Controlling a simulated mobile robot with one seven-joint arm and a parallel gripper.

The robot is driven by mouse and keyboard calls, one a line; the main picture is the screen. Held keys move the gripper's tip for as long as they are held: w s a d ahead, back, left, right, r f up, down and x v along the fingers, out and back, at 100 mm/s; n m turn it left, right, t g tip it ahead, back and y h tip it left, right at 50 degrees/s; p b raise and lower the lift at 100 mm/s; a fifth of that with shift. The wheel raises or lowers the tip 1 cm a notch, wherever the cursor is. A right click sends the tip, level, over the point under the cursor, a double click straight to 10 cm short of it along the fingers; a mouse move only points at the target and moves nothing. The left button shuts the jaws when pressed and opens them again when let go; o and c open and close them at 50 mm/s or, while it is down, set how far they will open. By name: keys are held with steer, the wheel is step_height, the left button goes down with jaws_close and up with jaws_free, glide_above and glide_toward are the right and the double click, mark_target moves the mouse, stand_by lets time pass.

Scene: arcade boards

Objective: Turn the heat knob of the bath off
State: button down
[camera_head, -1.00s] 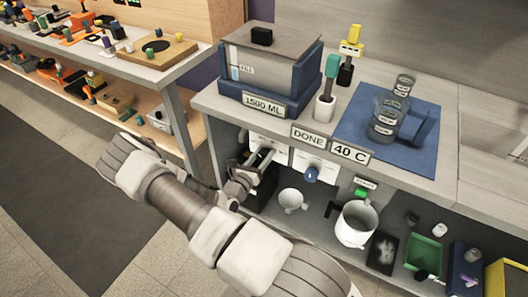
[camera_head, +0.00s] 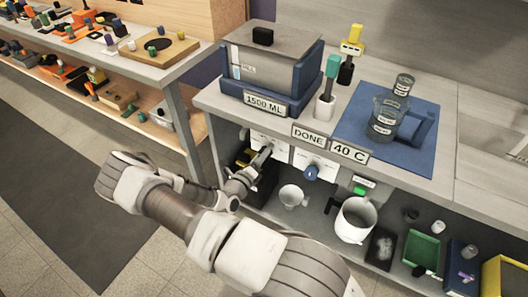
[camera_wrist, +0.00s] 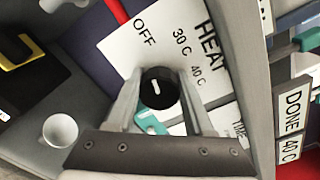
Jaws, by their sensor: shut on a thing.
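The heat knob (camera_wrist: 158,90) is round and black with a short white mark on its face. It sits on a white panel (camera_wrist: 117,48) marked HEAT, with OFF, 30 C and 40 C; the mark leans up and left, roughly toward the OFF side. My gripper (camera_wrist: 158,84) is shut on the knob, one finger on each side. In the head view my gripper (camera_head: 262,158) is at the panel under the counter and hides the knob. The bath (camera_head: 270,75) stands on the counter above, in a blue frame with a 1500 ML sign.
DONE (camera_head: 309,136) and 40 C (camera_head: 350,153) signs hang on the counter edge. A second panel with a blue knob (camera_head: 311,173) is to the right. A white cup (camera_head: 291,197) and pot (camera_head: 355,220) stand on the shelf below.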

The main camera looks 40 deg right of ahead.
stand_by(0.4)
steer(key=shift+c, duration=1.4)
jaws_free()
steer(key=p+v, duration=0.1)
steer(key=v, duration=1.6)
steer(key=shift+a, duration=0.25)
steer(key=shift+s, duration=0.15)
